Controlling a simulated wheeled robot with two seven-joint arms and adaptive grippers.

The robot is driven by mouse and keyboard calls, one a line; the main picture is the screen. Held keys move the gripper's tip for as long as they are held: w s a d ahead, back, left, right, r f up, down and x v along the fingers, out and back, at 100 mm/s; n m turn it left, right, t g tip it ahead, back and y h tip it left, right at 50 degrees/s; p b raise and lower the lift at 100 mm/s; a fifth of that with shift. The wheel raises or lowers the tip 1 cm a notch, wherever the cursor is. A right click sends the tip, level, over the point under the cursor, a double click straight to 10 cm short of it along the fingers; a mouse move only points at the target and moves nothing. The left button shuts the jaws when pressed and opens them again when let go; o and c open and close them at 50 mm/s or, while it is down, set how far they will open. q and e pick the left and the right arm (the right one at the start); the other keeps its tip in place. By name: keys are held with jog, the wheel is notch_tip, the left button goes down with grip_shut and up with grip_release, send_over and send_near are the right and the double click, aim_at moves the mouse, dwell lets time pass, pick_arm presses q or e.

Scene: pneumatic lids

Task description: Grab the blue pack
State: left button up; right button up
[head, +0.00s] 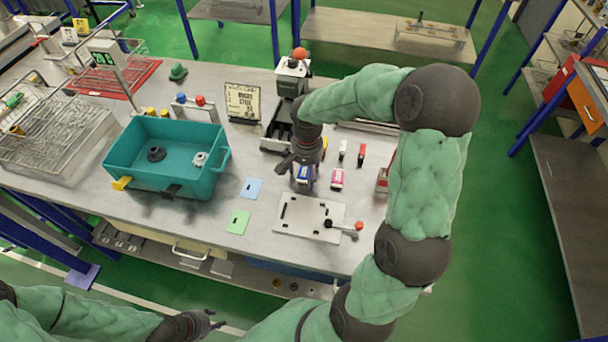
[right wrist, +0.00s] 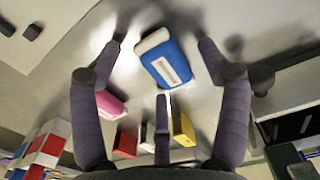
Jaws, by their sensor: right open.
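The blue pack (head: 305,175) with a white label lies on the grey table, partly covered by my right gripper (head: 297,167) in the head view. In the right wrist view the blue pack (right wrist: 158,64) lies between the spread fingers of my right gripper (right wrist: 163,50). Those fingers are open, and gaps show between them and the pack's sides. My left gripper (head: 208,325) is low in the head view, in front of the table and far from the pack. Its finger opening is not clear.
A pink pack (head: 338,179) lies just right of the blue one. A yellow pack (right wrist: 183,128), a white pack (head: 343,149) and a red pack (head: 361,154) stand behind. A teal bin (head: 138,178) is at left. A pale plate (head: 302,213) lies in front.

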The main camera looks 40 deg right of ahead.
jog(key=c, duration=1)
jog(key=shift+c, duration=0.4)
jog(key=shift+r, duration=0.2)
